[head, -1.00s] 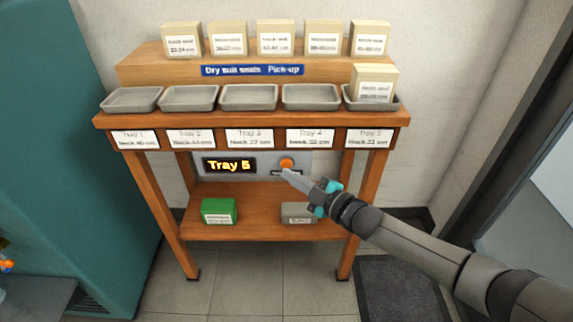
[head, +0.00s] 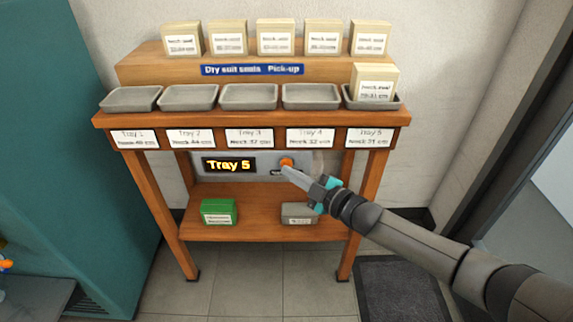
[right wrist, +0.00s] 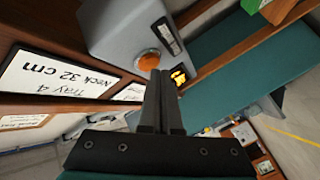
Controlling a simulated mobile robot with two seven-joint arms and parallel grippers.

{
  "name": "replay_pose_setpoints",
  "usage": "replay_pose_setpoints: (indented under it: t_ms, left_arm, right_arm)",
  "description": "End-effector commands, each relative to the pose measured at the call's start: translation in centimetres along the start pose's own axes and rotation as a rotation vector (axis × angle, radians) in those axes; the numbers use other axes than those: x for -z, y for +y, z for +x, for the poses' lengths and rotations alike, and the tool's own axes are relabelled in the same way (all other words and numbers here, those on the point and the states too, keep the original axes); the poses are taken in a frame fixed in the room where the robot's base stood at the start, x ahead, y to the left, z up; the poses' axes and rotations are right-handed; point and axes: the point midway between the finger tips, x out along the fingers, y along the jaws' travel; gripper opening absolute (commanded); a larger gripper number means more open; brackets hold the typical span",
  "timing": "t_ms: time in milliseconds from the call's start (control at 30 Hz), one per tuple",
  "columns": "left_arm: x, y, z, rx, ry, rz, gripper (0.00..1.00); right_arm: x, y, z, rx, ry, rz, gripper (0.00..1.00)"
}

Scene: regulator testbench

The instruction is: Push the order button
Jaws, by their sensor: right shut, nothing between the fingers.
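The order button (head: 287,161) is a round orange button on a grey panel under the tray shelf, right of a lit display (head: 229,165) that reads "Tray 5". My right gripper (head: 286,171) is shut and empty, its tips right at the button's lower edge in the head view. In the right wrist view the orange button (right wrist: 149,60) shows just past the closed fingertips (right wrist: 160,74). I cannot tell whether the tips touch it. My left gripper is not in view.
Several grey trays (head: 249,107) line the shelf edge; a cream box (head: 375,83) sits in the Tray 5 tray (head: 401,103). Several more boxes stand on the upper shelf. A green box (head: 219,211) and a grey box (head: 298,216) lie on the lower shelf.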

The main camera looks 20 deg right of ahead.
Motion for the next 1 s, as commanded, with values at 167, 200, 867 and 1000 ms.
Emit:
replay_pose_setpoints:
  t_ms: [167, 200, 867, 1000]
  left_arm:
    - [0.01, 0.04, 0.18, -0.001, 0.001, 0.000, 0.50]
    - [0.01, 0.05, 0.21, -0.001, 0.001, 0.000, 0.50]
    - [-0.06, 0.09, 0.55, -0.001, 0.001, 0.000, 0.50]
    - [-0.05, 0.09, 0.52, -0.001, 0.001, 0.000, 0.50]
  right_arm:
    - [-0.15, 0.07, 0.15, 0.001, 0.000, -0.001, 0.00]
    - [-0.18, 0.09, 0.19, 0.001, 0.000, -0.001, 0.00]
    - [-0.49, 0.49, 0.61, 0.000, -0.001, -0.001, 0.00]
    - [-0.47, 0.49, 0.58, 0.000, -0.001, -0.001, 0.00]
